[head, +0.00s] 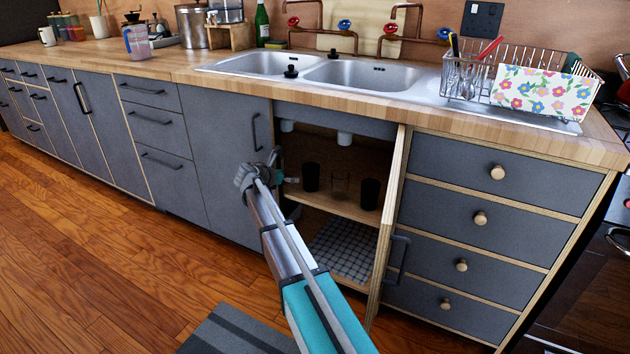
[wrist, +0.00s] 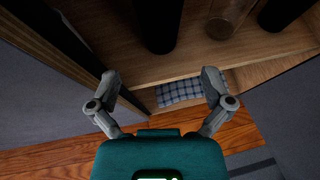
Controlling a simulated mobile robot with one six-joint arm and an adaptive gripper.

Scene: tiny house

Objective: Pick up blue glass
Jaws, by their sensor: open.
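Three glasses stand on the shelf (head: 335,203) inside the open sink cabinet. The left glass (head: 311,177) and the right glass (head: 370,194) look almost black in the shade; the middle glass (head: 340,186) is clear. I cannot tell which dark one is blue. In the wrist view the left dark glass (wrist: 157,24) is beyond and between my open fingers, the clear glass (wrist: 229,18) is right of it, and the other dark glass (wrist: 281,11) is at the top right, partly cut off. My gripper (wrist: 161,84) is empty and apart from the glasses, at the cabinet opening.
The cabinet's side panels bound the opening, with a drawer unit (head: 480,225) to the right and a closed door (head: 228,165) to the left. A checked cloth (head: 343,250) lies below the shelf. The sink (head: 360,76) and dish rack (head: 520,75) are above.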

